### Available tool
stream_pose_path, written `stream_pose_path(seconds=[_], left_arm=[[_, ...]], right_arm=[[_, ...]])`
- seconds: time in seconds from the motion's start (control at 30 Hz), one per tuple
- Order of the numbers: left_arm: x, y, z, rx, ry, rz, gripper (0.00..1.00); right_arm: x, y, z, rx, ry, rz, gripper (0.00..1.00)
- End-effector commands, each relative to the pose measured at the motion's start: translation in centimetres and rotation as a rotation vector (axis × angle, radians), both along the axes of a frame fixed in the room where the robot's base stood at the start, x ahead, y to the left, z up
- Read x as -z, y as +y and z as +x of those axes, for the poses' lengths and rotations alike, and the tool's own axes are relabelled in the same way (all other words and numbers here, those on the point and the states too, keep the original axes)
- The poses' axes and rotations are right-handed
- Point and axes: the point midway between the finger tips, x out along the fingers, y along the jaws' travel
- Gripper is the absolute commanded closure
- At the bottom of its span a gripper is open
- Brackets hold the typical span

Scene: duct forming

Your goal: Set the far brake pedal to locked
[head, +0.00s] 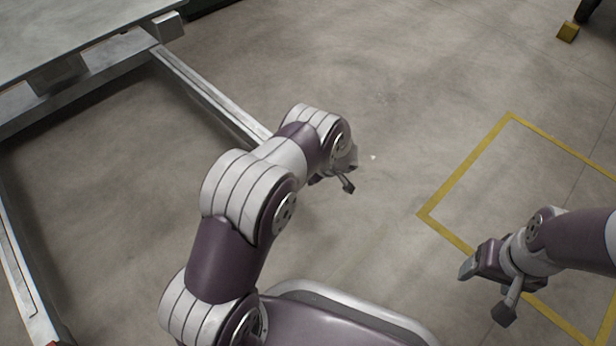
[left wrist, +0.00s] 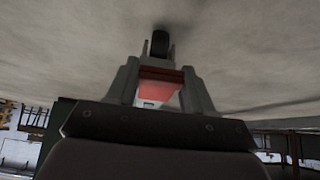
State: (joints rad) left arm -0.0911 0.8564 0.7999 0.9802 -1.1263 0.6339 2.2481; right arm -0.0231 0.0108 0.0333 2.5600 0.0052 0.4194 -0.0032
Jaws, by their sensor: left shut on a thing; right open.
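The red brake pedal (left wrist: 160,92) shows in the left wrist view, between the fingers of my left gripper (left wrist: 161,72). The gripper is shut on it. A dark caster wheel (left wrist: 160,44) stands just beyond the pedal. In the head view my left arm hides the pedal, the wheel and most of the left gripper. I cannot tell the pedal's tilt exactly. My right gripper (head: 468,268) is open and empty over the floor at the right, far from the pedal.
A metal frame (head: 205,88) runs along the left, with a grey flat top (head: 70,28) at the upper left. A yellow floor marking (head: 465,165) lies at the right. The middle floor is clear.

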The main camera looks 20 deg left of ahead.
Motion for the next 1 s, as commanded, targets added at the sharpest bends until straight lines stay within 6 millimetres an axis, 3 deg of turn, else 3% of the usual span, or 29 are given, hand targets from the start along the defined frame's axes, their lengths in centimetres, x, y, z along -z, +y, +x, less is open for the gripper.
stream_pose_path(seconds=[0.53,0.57,0.6,0.63,0.9,1.0], left_arm=[[0.3,-0.1,-0.1,0.001,-0.009,0.024,1.0],[0.3,-0.1,-0.1,0.001,-0.009,0.024,0.45],[0.3,-0.1,-0.1,0.001,-0.009,0.024,0.32],[0.3,-0.1,-0.1,0.001,-0.009,0.024,0.28],[0.1,-0.1,-0.1,0.0,-0.01,0.025,0.28],[-1.1,-0.6,-0.2,0.001,-0.01,0.025,0.28]], right_arm=[[0.7,0.0,0.0,0.0,0.0,0.0,0.28],[0.7,0.0,0.0,0.0,0.0,0.0,0.28],[0.7,0.0,0.0,0.0,0.0,0.0,0.28],[0.7,0.0,0.0,0.0,0.0,0.0,0.28],[0.6,0.0,0.0,0.0,0.0,0.0,0.28],[-0.5,0.0,0.0,0.0,0.0,0.0,0.28]])
